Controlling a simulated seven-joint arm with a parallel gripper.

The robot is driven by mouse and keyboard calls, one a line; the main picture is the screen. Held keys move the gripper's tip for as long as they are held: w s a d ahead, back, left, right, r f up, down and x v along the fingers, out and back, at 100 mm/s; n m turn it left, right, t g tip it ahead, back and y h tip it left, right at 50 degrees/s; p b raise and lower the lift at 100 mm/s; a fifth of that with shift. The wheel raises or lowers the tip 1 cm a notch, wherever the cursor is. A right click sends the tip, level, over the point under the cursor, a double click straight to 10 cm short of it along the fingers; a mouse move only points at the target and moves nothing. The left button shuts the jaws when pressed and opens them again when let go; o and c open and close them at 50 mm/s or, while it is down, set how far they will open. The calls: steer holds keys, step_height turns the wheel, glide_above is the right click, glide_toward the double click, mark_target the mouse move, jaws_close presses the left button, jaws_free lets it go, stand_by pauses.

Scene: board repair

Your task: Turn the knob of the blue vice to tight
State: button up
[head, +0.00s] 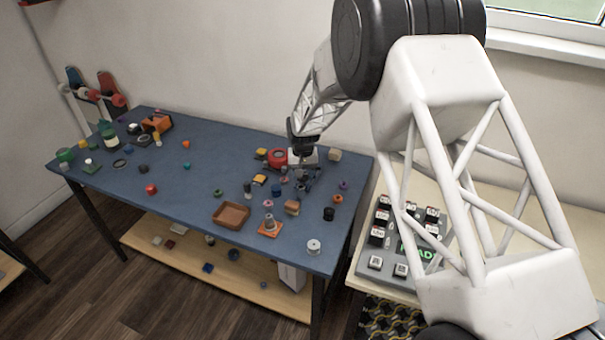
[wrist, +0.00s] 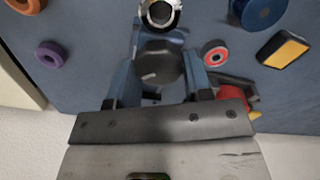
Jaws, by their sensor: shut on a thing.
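The dark round knob (wrist: 160,68) of the blue vice is in the middle of the wrist view, with a pale pointer line on its face. In the head view my gripper (head: 303,168) is low over the right part of the blue table, and the vice is small and mostly hidden there. The knob's exact setting cannot be read.
A red ring-shaped part (wrist: 215,53) and a yellow-topped block (wrist: 284,49) lie close to the right of the vice. Purple (wrist: 51,54) and orange (wrist: 27,3) rings lie to the left. A brown tray (head: 231,215) stands on the blue table (head: 190,205), whose middle is fairly clear.

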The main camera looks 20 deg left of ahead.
mark_target(304, 174)
steer(key=m, duration=0.5)
steer(key=shift+d+m, duration=0.1)
steer(key=shift+m, duration=0.3)
steer(key=o, duration=0.9)
steer(key=shift+r, duration=0.1)
steer(key=shift+r, duration=3.8)
steer(key=shift+d+r, duration=0.1)
